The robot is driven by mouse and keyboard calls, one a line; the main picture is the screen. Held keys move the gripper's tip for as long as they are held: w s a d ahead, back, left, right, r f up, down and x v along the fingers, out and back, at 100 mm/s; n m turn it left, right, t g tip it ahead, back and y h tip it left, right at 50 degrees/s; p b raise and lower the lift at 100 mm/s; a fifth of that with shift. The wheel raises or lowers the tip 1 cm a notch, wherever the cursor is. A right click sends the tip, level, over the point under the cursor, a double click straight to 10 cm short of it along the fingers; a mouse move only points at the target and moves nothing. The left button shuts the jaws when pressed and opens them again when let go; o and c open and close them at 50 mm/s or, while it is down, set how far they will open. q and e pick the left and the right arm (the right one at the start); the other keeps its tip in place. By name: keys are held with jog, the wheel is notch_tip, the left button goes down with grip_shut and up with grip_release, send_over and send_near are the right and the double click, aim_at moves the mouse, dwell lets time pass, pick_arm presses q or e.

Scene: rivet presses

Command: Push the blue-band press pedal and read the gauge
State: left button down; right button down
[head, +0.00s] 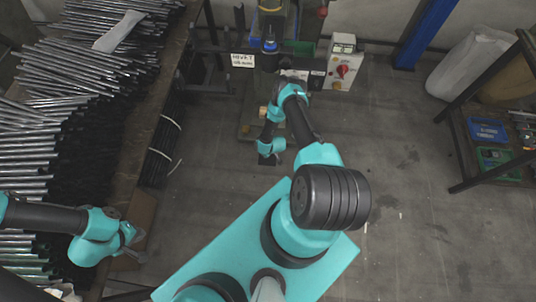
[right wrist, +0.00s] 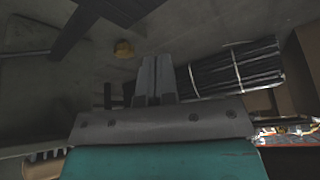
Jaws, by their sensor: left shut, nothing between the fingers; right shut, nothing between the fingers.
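The press (head: 270,20) stands at the top centre of the head view, with a blue band (head: 269,46) on its column. I cannot clearly make out its pedal or a readable gauge face. My right arm reaches up to the press and bends down. My right gripper (head: 269,160) is low over the floor in front of the press base, partly hidden by its own wrist. In the right wrist view its two grey fingers (right wrist: 155,78) are together and empty. My left gripper (head: 131,240) is shut and empty beside the rack at the lower left.
Metal rods (head: 75,70) fill a rack at the left. A control box (head: 342,66) with a red switch stands right of the press, and a white label (head: 242,60) is left of it. A shelf (head: 487,150) with blue and green bins is at the right. Floor (head: 410,180) between is open.

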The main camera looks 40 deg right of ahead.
jog(key=shift+n, duration=0.4)
jog(key=s+d, duration=0.1)
jog(key=s+d+f, duration=0.1)
jog(key=s, duration=0.1)
jog(key=s+d+f, duration=0.1)
jog(key=s, duration=0.1)
jog(key=shift+d, duration=0.4)
jog(key=shift+f, duration=0.1)
